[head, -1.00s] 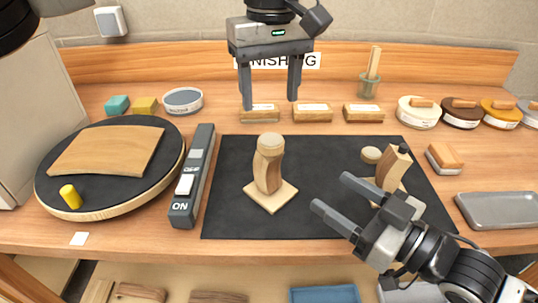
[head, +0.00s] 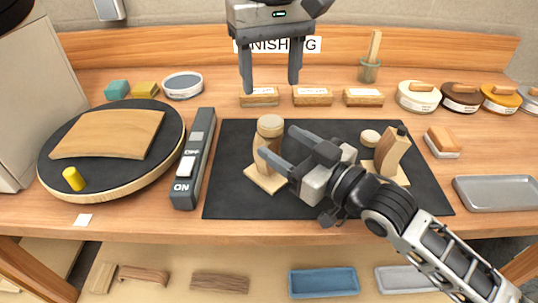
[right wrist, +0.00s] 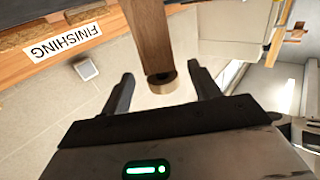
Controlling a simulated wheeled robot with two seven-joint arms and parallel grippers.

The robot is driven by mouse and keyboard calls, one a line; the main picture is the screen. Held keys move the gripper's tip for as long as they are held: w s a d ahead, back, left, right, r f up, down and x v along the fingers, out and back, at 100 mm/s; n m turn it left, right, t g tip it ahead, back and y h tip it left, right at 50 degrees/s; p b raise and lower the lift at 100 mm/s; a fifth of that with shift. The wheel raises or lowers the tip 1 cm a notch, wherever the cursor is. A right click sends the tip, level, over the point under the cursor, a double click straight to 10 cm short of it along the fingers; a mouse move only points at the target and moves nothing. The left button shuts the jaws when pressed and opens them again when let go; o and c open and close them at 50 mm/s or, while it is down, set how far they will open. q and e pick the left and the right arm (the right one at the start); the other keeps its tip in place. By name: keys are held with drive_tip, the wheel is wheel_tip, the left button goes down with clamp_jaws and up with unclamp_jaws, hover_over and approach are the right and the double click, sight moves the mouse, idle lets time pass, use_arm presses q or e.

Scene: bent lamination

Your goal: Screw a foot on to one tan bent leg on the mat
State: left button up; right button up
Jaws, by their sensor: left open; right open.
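A second bent leg (head: 391,153) with a dark top stands at the mat's right, beside a loose round foot (head: 370,138). My left gripper (head: 270,86) is open and empty, above the back.
Several labelled wooden blocks (head: 312,96) line the back of the mat. A turntable (head: 110,145) with a curved board and a switch box (head: 194,160) are at left. Tins (head: 417,96) and a grey tray (head: 497,194) are at right. The mat's front left is clear.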

sight(276, 139)
drive_tip(key=shift+x, duration=2.3)
